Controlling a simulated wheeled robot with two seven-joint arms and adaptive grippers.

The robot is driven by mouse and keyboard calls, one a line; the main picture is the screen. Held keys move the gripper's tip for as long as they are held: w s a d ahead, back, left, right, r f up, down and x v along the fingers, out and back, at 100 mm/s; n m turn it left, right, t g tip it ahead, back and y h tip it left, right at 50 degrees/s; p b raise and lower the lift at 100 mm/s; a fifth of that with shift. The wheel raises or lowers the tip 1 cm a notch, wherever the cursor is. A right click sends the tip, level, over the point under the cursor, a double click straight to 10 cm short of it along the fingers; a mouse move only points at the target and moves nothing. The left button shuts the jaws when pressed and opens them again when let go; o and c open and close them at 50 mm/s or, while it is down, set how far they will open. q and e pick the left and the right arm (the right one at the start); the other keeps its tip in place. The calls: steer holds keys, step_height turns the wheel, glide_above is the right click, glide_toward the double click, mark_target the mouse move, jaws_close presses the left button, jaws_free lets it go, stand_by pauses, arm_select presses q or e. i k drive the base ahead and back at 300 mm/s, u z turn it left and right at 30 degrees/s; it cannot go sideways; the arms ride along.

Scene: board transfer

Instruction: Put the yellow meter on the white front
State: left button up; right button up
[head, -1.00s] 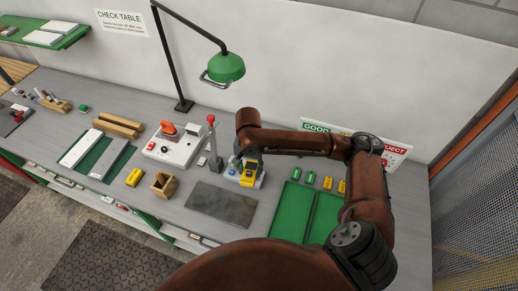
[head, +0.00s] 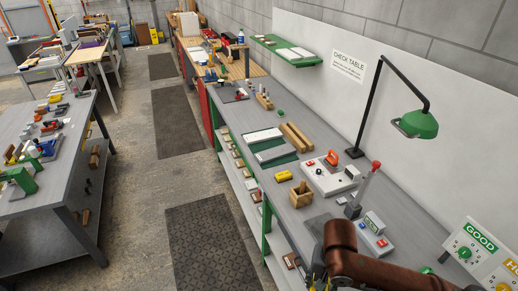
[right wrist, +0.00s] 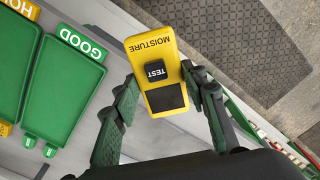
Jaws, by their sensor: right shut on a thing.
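The yellow meter (right wrist: 150,48), marked MOISTURE with a black TEST button and dark screen, is between the fingers of my right gripper (right wrist: 160,76) in the right wrist view. The gripper is shut on it, above the bench's front edge and the floor. In the head view my right arm reaches in at the bottom, with only part of the gripper showing at the frame edge. My left gripper is not in view.
A yellow block (head: 283,177), wooden box (head: 301,195), white switch box (head: 333,177) and lamp (head: 417,124) stand on the bench. Green GOOD tray (right wrist: 65,88) is at left in the wrist view. Another cluttered bench (head: 35,203) stands across the aisle.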

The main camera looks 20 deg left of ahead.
mark_target(263, 135)
steer(key=u, duration=0.65)
steer(key=i, duration=0.8)
steer(key=u, duration=0.9)
steer(key=i, duration=1.7)
steer(key=z, duration=0.75)
steer(key=i, duration=1.25)
steer(key=z, duration=0.85)
